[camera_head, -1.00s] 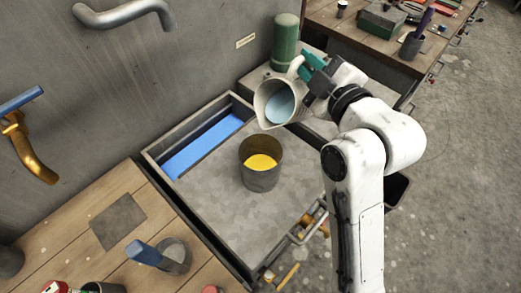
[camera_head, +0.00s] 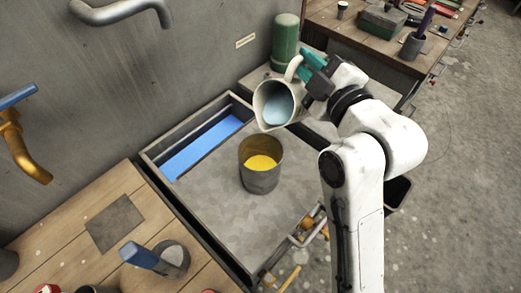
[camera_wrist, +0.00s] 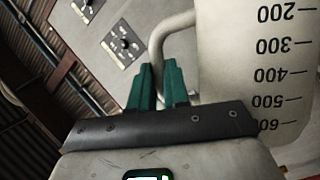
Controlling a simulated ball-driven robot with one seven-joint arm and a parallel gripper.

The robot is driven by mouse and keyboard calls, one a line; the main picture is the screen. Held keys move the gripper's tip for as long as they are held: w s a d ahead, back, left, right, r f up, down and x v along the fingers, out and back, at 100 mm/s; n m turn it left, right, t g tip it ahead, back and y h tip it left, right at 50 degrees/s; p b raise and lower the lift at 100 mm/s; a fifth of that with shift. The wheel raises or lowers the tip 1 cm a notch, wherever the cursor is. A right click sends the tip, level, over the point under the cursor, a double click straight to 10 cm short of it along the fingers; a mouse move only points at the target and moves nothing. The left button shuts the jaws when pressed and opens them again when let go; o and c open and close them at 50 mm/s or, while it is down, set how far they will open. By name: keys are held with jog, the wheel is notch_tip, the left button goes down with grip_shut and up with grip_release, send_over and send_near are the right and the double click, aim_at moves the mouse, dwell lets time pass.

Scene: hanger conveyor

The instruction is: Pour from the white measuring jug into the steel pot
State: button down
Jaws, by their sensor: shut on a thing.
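The white measuring jug (camera_head: 291,108) is held in the air in the head view, tilted with its mouth toward the camera and down to the left. Pale blue contents (camera_head: 277,110) show inside it. My gripper (camera_head: 308,68) is shut on the jug's handle; the wrist view shows the green fingers (camera_wrist: 158,88) at the handle (camera_wrist: 163,45) and the jug's scale marks (camera_wrist: 282,75). The steel pot (camera_head: 259,176) stands upright on the grey surface below and left of the jug, with yellow contents (camera_head: 262,162) inside. No stream shows between them.
A trough with a blue strip (camera_head: 205,147) lies behind the pot. A green cylinder (camera_head: 285,40) stands behind the jug. A wooden bench (camera_head: 70,240) with a blue-handled item in a cup (camera_head: 172,257) is at lower left. Pipes (camera_head: 308,232) run along the front edge.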

aim_at(295, 92)
jog(key=shift+s+a+b, duration=0.1)
jog(key=shift+s+b, duration=0.05)
jog(key=shift+b, duration=0.2)
jog(key=shift+s+a+f+n+t+y+b, duration=0.15)
jog(key=shift+s+a+n+t+y+b, duration=0.3)
jog(key=shift+b, duration=0.75)
jog(key=shift+s+a+f+n+t+y+b, duration=0.15)
jog(key=shift+s+n+b, duration=0.25)
jog(key=shift+n+b, duration=0.6)
dwell(0.6)
jog(key=shift+s+a+f+n+b, duration=0.35)
jog(key=shift+s+n+b, duration=0.2)
jog(key=shift+b, duration=0.8)
jog(key=shift+s+a+f+n+b, duration=0.3)
jog(key=shift+s+f+n+b, duration=0.15)
jog(key=shift+b, duration=0.85)
dwell(0.5)
jog(key=shift+s+a+n+t+y+b, duration=0.4)
jog(key=shift+s+n+y+b, duration=0.3)
jog(key=shift+b, duration=0.45)
dwell(0.5)
